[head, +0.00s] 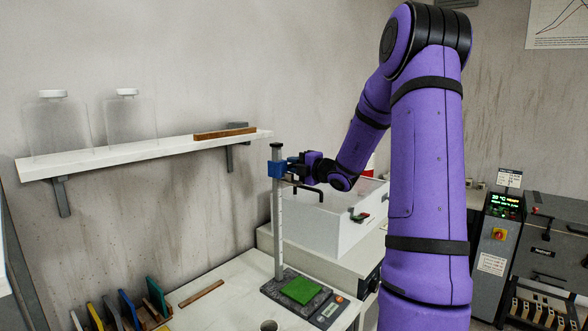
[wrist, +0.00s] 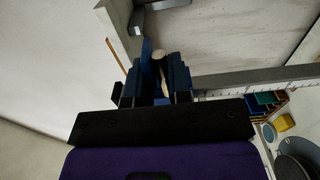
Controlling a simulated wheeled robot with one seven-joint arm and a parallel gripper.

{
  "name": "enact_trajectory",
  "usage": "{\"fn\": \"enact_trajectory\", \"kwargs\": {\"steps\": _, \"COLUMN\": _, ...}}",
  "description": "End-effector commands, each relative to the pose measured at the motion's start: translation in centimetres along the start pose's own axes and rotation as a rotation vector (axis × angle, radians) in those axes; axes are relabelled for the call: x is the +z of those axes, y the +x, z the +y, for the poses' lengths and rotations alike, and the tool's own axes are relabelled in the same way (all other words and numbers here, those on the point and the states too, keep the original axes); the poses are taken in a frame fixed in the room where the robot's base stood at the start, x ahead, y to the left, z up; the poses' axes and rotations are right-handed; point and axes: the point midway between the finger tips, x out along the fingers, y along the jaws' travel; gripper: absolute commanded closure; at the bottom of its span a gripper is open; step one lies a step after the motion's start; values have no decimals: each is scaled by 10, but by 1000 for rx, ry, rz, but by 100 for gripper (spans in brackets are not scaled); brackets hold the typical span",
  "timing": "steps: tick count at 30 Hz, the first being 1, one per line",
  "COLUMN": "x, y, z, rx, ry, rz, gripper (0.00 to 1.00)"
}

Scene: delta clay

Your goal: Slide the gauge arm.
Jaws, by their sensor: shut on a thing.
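The height gauge has a pale upright post (head: 279,230) with a blue slider (head: 277,169) near its top. A thin dark bent arm (head: 310,187) reaches right from the slider. The post also crosses the wrist view (wrist: 255,76). My gripper (head: 296,164) is at the slider's right side, shut on the gauge arm. In the wrist view my gripper (wrist: 154,82) closes around a blue part and a pale rounded piece (wrist: 160,66); the fingers hide most of the grip. The dark base (head: 270,287) carries a green block (head: 301,290) well below the arm.
A wall shelf (head: 130,153) with two clear jars and a brown bar stands left of the post. A white box (head: 330,225) stands right, below my forearm. A brown strip (head: 201,293) and coloured upright boards (head: 128,305) lie at the left of the table.

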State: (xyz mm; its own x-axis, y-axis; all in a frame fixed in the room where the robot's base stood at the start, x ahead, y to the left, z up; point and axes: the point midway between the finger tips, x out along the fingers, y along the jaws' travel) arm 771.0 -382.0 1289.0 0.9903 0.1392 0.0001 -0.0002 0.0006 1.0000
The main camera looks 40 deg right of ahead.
Motion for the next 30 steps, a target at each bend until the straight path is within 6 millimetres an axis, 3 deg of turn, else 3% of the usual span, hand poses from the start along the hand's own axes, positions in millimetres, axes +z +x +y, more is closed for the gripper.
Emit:
{"fn": "enact_trajectory", "kwargs": {"steps": 1, "x": 1, "y": 0, "z": 0, "rx": 0, "ry": 1, "rz": -2, "gripper": 100}}
{"fn": "enact_trajectory", "kwargs": {"steps": 2, "x": 1, "y": 0, "z": 0, "rx": 0, "ry": 1, "rz": -2, "gripper": 74}}
{"fn": "enact_trajectory", "kwargs": {"steps": 4, "x": 1, "y": 0, "z": 0, "rx": 0, "ry": 1, "rz": -2, "gripper": 58}}
{"fn": "enact_trajectory", "kwargs": {"steps": 5, "x": 0, "y": 0, "z": 0, "rx": 0, "ry": 1, "rz": -2, "gripper": 56}}
{"fn": "enact_trajectory", "kwargs": {"steps": 17, "x": 1, "y": -10, "z": 0, "rx": 0, "ry": 0, "rz": -2, "gripper": 56}}
{"fn": "enact_trajectory", "kwargs": {"steps": 30, "x": 1, "y": -86, "z": 0, "rx": -1, "ry": 0, "rz": -4, "gripper": 56}}
